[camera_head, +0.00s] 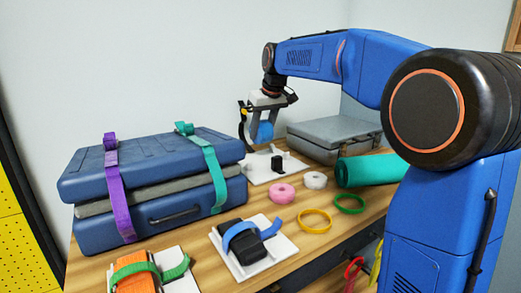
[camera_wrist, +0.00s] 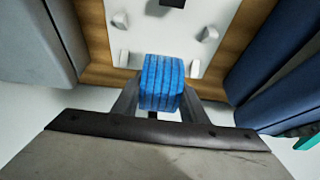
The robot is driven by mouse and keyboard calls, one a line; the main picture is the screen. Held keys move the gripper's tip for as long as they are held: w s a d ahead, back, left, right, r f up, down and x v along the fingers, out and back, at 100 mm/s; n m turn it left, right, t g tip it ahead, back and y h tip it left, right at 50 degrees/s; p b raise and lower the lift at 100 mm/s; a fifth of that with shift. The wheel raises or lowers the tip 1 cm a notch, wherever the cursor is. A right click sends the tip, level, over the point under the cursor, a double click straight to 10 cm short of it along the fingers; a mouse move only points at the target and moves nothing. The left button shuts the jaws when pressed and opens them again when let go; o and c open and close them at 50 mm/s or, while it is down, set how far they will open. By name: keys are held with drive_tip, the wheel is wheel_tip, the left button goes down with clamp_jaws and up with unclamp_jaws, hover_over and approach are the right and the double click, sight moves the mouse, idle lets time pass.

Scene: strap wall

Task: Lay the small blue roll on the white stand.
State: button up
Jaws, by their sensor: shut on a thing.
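The small blue roll (camera_head: 265,131) is between the fingers of my gripper (camera_head: 264,118), which is shut on it. In the wrist view the roll (camera_wrist: 162,83) shows its ribbed blue side between the fingertips. The gripper points down and holds the roll in the air over the back of the table. Below it is a white stand (camera_head: 262,177) with a black block (camera_head: 277,163) on it. In the wrist view the stand (camera_wrist: 117,40) shows several small light pegs and part of the dark block at the top edge. The roll hides part of the stand.
A blue case (camera_head: 160,180) with purple and teal straps stands left of the stand. A grey case (camera_head: 330,138) stands right. Pink (camera_head: 282,193) and white (camera_head: 316,180) rolls, a green roll (camera_head: 372,170) and a strapped black block (camera_head: 249,246) lie nearer.

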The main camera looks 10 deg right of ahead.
sight(266, 128)
drive_tip(key=shift+f, duration=3.1)
drive_tip(key=o, duration=1.1)
drive_tip(key=shift+f, duration=0.1)
drive_tip(key=shift+o, duration=0.2)
drive_tip(key=v, duration=1.2)
drive_tip(key=shift+s, duration=0.1)
